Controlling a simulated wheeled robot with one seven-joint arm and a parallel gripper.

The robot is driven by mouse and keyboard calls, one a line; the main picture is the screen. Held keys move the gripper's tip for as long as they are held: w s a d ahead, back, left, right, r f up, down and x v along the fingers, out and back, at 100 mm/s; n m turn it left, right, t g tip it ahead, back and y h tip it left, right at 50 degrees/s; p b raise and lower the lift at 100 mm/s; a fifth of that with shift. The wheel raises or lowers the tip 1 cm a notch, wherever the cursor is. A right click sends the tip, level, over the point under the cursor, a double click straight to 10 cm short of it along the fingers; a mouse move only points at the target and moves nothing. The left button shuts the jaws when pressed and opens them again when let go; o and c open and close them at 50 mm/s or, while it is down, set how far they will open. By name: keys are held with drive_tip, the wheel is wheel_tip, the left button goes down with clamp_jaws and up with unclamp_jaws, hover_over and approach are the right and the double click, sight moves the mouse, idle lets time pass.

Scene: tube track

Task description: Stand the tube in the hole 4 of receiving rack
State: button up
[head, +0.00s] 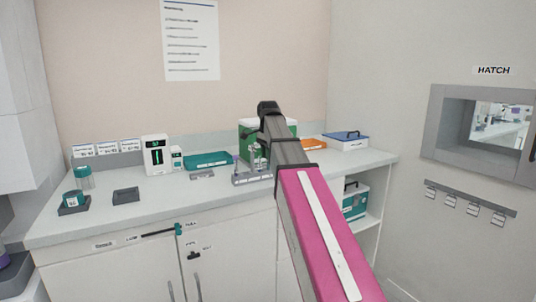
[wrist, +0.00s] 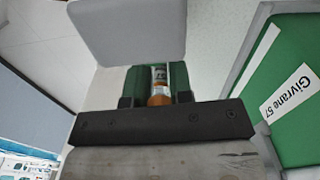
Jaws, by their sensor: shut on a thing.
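In the wrist view my gripper (wrist: 160,82) has two green fingers shut on a small tube (wrist: 159,75) with a pale label and an orange part at the near end. The fingers cover the tube's sides, and its far end is hard to make out. In the head view a grey metal rack (head: 252,179) stands on the counter, partly hidden behind my arm. My gripper is close to that rack, but I cannot tell its height above it. The rack's holes and their numbers are too small to read, and I cannot tell whether this is the receiving rack.
A green box (head: 290,127) stands behind my arm; its green lid (wrist: 290,85) fills the wrist view's right side. A teal tray (head: 207,160), an orange item (head: 312,144) and a blue-lidded box (head: 347,141) stand nearby.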

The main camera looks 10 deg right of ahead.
drive_tip(key=shift+f, duration=0.4)
drive_tip(key=o, duration=0.8)
drive_tip(key=shift+r, duration=0.1)
wheel_tip(320, 180, up, 11)
drive_tip(key=shift+f, duration=0.2)
drive_tip(key=shift+f, duration=0.1)
idle(0.7)
